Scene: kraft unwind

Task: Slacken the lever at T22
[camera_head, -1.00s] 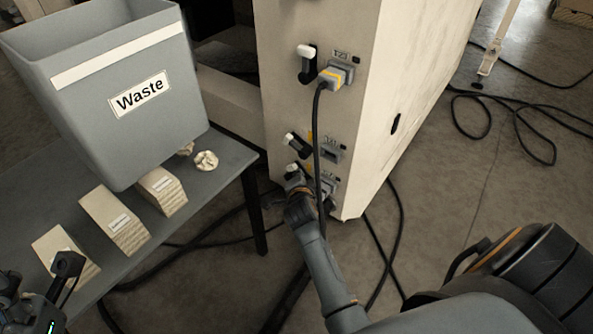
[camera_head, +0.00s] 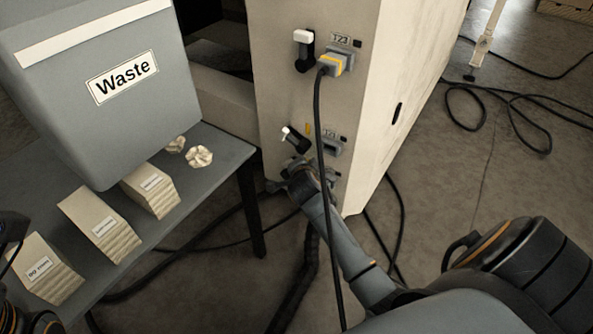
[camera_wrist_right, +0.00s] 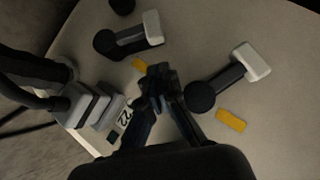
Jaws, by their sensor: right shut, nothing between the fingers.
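My right gripper (camera_head: 292,172) is shut and empty, low at the cream machine face. In the right wrist view its fingertips (camera_wrist_right: 160,84) are together, left of a black lever (camera_wrist_right: 222,82) with a white end; I cannot tell if they touch it. A second such lever (camera_wrist_right: 133,37) is farther up. A label (camera_wrist_right: 124,117) reading "22" is beside a grey plug (camera_wrist_right: 85,104). In the head view a tilted lever (camera_head: 294,138) is just above my right gripper; the small label (camera_head: 328,132) beside it is hard to read. My left gripper (camera_head: 10,232) barely shows at the left edge.
Higher up, a white-ended lever (camera_head: 304,52) and a yellow-banded plug (camera_head: 331,66) are at the T23 label (camera_head: 340,41). A black cable (camera_head: 320,170) hangs past my right arm. A grey Waste bin (camera_head: 60,110) and paper stacks (camera_head: 97,228) are on the left table (camera_head: 225,165).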

